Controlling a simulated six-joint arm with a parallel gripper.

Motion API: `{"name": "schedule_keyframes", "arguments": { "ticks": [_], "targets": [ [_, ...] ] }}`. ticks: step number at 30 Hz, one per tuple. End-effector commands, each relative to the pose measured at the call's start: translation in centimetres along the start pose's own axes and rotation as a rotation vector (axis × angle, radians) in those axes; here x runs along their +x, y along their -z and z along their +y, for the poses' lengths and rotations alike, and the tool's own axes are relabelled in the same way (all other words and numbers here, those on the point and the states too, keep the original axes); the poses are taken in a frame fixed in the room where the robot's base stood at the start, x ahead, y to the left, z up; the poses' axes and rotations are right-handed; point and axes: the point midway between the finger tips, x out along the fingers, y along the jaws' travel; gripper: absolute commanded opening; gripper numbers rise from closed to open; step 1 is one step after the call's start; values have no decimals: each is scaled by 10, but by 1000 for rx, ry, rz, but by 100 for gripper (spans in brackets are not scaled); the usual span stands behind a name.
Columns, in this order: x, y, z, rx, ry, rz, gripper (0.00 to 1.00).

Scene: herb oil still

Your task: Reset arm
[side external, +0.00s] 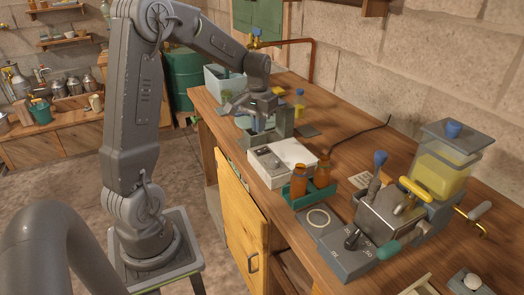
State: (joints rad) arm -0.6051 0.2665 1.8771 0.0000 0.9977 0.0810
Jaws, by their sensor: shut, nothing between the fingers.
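My gripper (262,124) hangs over the far part of the wooden workbench (342,148), pointing down. It is shut, with nothing visible in it. Below and around it are a grey stand (283,123) and a glass container, partly hidden by the gripper and wrist. I cannot tell whether the fingers touch either of them. My arm reaches in from the left, from its base beside the bench.
A white box device (290,157) stands just in front of the gripper. Two amber bottles (300,179) sit in a green tray (296,200). A dispenser with yellow liquid (440,170) stands to the right. A light blue bin (222,78) is behind. A dark cable crosses bare bench near the wall.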

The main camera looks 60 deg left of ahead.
Motion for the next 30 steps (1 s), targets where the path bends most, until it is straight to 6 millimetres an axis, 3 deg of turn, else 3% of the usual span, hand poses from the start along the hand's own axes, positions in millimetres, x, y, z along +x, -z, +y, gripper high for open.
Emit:
{"name": "schedule_keyframes", "arguments": {
  "ticks": [4,8,12,18,24,30],
  "targets": [
    [-4,-3,4,9,1,8,0],
    [-24,-21,28,61,2,56,0],
    [-58,-64,67,161,-4,152,0],
    [-88,-143,109,315,-37,295,0],
    [-96,-211,125,443,-89,414,0],
    [-94,-243,128,507,-124,473,0]
  ]
}}
